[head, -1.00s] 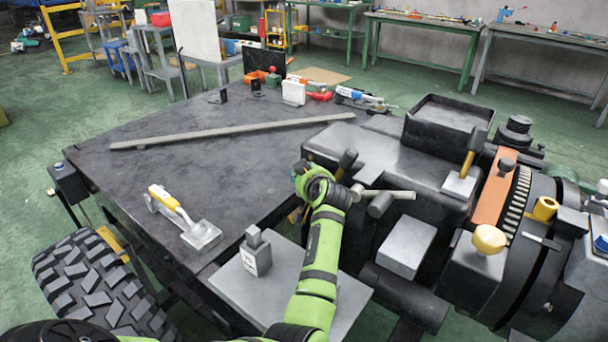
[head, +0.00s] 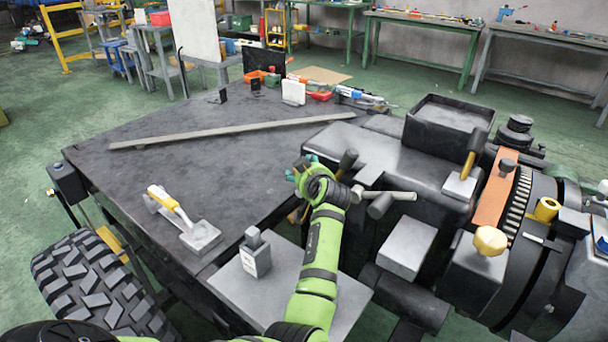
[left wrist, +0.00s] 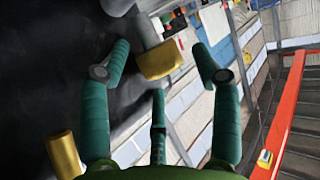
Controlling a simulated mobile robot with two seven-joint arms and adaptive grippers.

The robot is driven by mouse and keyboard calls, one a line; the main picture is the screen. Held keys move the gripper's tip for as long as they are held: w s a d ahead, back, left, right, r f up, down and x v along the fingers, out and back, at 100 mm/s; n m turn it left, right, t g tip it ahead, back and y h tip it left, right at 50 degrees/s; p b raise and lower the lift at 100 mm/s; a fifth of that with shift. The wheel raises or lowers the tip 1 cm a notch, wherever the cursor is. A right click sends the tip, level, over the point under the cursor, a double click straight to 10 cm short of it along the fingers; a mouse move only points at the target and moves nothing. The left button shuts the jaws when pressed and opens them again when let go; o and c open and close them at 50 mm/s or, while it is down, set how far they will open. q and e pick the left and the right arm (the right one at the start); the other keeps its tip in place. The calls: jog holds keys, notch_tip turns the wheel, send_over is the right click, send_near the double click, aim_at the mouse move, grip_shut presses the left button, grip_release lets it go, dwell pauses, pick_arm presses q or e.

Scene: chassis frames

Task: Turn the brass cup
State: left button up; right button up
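My left gripper (head: 298,174) has teal fingers and is beside the dark machine block, at the right edge of the dark table. In the left wrist view its fingers (left wrist: 160,72) are spread apart with nothing between them. A brass-coloured cup-like end (left wrist: 160,60) on a grey shaft lies ahead, between and beyond the fingertips, with no clear contact. A second brass cylinder (left wrist: 64,154) is at the lower left, outside the left finger. I cannot tell which brass piece is the cup. My right gripper is not in view.
A grey T-shaped handle (head: 385,196) stands just right of my wrist. The machine block (head: 350,155) is close on the right. A yellow-handled clamp (head: 180,215) and a small grey block (head: 255,255) are to the left.

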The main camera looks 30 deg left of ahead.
pick_arm(q)
jog(key=shift+s+f, duration=0.1)
jog(key=shift+f, duration=0.05)
notch_tip(320, 180, up, 10)
dwell(0.6)
